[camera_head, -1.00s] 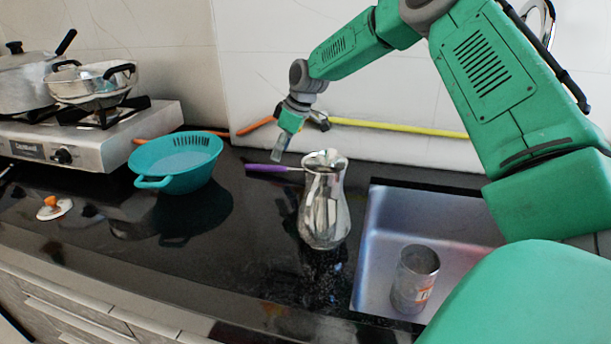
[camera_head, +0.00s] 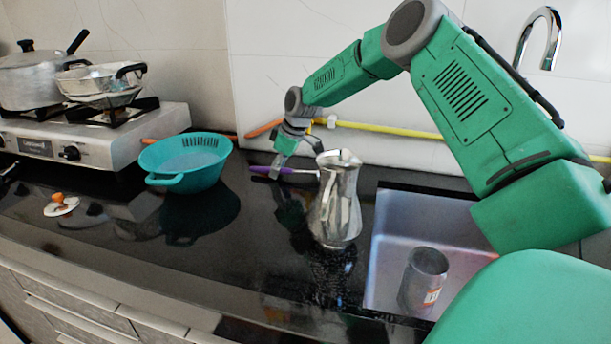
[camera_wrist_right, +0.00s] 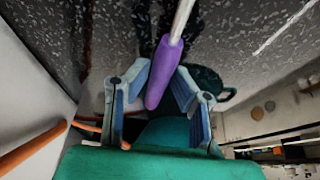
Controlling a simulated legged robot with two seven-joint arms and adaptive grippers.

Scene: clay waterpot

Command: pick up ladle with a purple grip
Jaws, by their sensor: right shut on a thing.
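The ladle's purple grip (camera_head: 261,171) sticks out to the left behind the shiny metal pitcher (camera_head: 338,205). Its thin metal shaft (camera_wrist_right: 183,20) runs away from the grip in the right wrist view; the ladle's bowl end is hidden. My right gripper (camera_head: 277,166) is down at the grip. My left gripper is in neither view.
A teal colander (camera_head: 190,178) stands to the left, near the stove (camera_head: 110,145) with metal pots (camera_head: 38,82). A sink (camera_head: 455,225) holding a metal can (camera_head: 423,280) is to the right. Yellow and orange pipes (camera_head: 390,129) run along the back wall. The front counter is mostly clear.

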